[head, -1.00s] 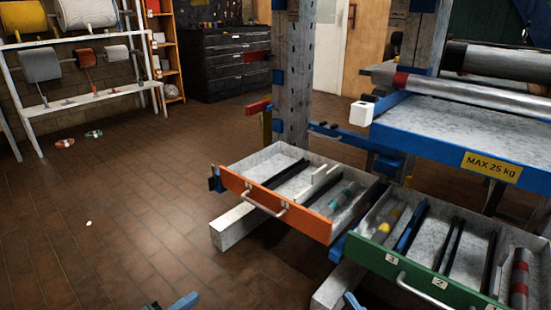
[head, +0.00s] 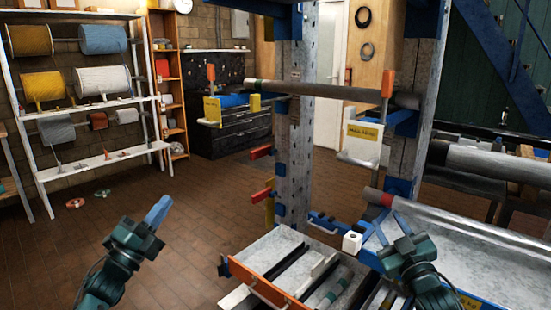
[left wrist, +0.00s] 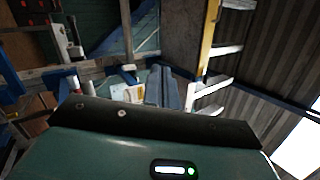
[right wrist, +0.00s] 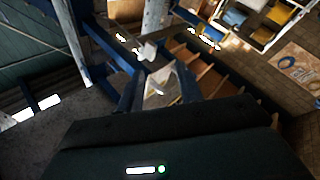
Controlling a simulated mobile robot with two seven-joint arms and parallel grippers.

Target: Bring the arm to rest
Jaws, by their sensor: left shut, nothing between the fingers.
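My left gripper (head: 158,212) is raised over the open floor at the lower left of the head view. Its blue fingers are together with nothing between them, and they also show closed in the left wrist view (left wrist: 162,86). My right gripper (head: 386,226) is in front of the rack at the lower right, near the blue shelf. Its two blue fingers are spread apart and empty, with a gap between them in the right wrist view (right wrist: 159,88). Whether the right fingers touch the shelf edge cannot be told.
An orange-fronted drawer (head: 258,283) stands open below the rack. A long dark bar (head: 330,91) lies across the rack's upper supports, and a grey pipe (head: 470,222) lies on the blue shelf. A spool rack (head: 92,160) stands at the far left. Floor (head: 200,235) is clear between.

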